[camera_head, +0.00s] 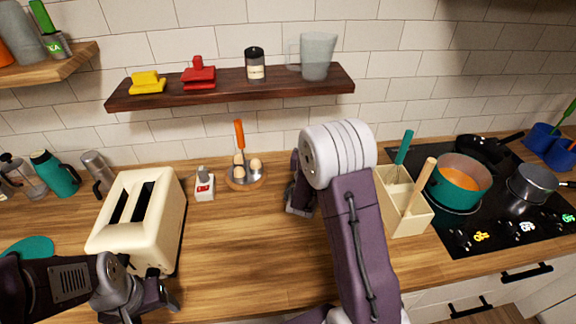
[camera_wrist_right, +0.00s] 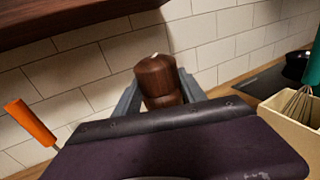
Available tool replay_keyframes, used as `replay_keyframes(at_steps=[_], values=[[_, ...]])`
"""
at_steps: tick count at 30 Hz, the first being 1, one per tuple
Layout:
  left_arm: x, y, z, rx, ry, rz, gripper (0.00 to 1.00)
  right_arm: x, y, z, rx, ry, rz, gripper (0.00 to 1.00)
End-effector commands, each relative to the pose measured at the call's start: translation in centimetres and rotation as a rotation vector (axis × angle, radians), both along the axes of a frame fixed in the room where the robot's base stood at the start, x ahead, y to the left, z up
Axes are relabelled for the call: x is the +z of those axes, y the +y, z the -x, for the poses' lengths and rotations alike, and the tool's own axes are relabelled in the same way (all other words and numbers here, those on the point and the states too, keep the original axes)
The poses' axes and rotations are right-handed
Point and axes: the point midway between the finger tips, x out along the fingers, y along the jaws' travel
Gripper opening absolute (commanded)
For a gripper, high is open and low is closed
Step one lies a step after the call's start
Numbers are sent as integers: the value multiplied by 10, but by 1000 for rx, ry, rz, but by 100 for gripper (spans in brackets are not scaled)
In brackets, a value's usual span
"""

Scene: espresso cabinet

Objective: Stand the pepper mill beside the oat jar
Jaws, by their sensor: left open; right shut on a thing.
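The pepper mill (camera_wrist_right: 157,78), dark brown wood with a rounded top, stands between the fingers of my right gripper (camera_wrist_right: 160,95) in the right wrist view. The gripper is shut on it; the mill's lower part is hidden. In the head view my right gripper (camera_head: 298,198) is over the middle of the counter, and my arm hides the mill. A jar with a black lid and pale label (camera_head: 255,65) stands on the wall shelf; it may be the oat jar, but its label is too small to read. My left gripper (camera_head: 158,297) is open and empty in front of the toaster.
The dark shelf (camera_head: 230,87) also holds yellow and red items and a glass pitcher (camera_head: 316,56). On the counter are a cream toaster (camera_head: 140,215), an egg holder (camera_head: 245,176), a utensil box (camera_head: 403,205) and a hob with pots.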

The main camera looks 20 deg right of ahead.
Motion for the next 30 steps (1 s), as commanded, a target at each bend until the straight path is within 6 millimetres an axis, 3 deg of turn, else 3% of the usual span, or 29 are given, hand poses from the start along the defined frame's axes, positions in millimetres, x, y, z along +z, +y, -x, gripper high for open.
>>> replay_keyframes(at_steps=[4,10,24,30], values=[[3,0,0,0,0,0,70,1,-9,3,-19,-4,2,0],[0,0,0,0,0,0,70,-5,-7,-4,-20,-4,2,0],[-18,0,0,0,0,0,70,-59,28,-85,-20,-6,1,0],[-22,0,0,0,0,0,70,-69,35,-103,-22,-4,2,0]])
